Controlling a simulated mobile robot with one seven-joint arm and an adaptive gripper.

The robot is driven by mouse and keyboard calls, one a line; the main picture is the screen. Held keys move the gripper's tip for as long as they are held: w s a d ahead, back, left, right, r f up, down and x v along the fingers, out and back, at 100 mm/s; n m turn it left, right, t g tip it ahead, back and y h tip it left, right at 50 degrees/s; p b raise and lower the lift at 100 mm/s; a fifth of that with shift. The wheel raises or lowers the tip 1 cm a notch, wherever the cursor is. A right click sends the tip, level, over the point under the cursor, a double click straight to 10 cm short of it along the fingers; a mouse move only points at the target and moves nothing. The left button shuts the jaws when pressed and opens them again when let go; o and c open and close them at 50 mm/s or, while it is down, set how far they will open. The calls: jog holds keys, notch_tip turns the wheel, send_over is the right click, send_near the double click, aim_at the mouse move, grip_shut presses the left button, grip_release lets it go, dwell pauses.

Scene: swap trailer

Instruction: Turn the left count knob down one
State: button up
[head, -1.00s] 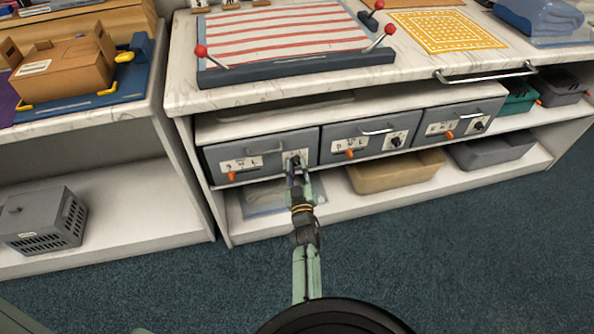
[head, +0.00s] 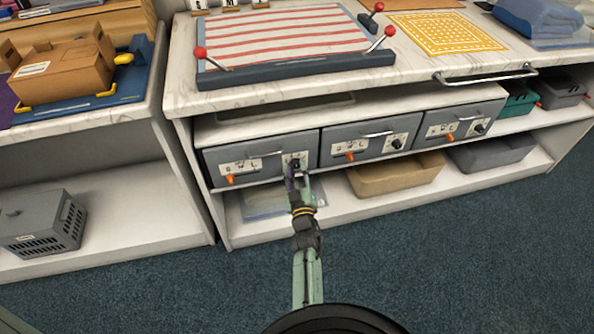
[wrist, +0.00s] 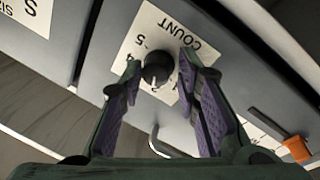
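The left drawer (head: 262,160) has a white count plate with a black count knob (head: 296,163) on its right part. In the wrist view the same knob (wrist: 157,69) sits on a plate (wrist: 160,45) lettered COUNT, with a 5 legible; other marks are partly hidden, and I cannot tell its exact setting. My gripper (head: 297,176) is at this knob in the head view. In the wrist view my gripper (wrist: 160,66) is open, with its purple-padded fingers on either side of the knob. The left fingertip is close to it; contact is unclear.
Two similar drawers, a middle one (head: 370,137) and a right one (head: 458,125), have their own knobs. An orange lever (head: 230,180) is on the left drawer. A tan bin (head: 397,176) sits on the shelf below. The carpet (head: 430,260) in front is clear.

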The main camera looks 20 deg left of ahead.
jog(key=shift+o, duration=1.4)
jog(key=r+v, duration=0.1)
jog(key=v, duration=0.6)
jog(key=shift+s+d+f, duration=0.15)
jog(key=shift+s+f, duration=0.05)
jog(key=shift+f, duration=0.35)
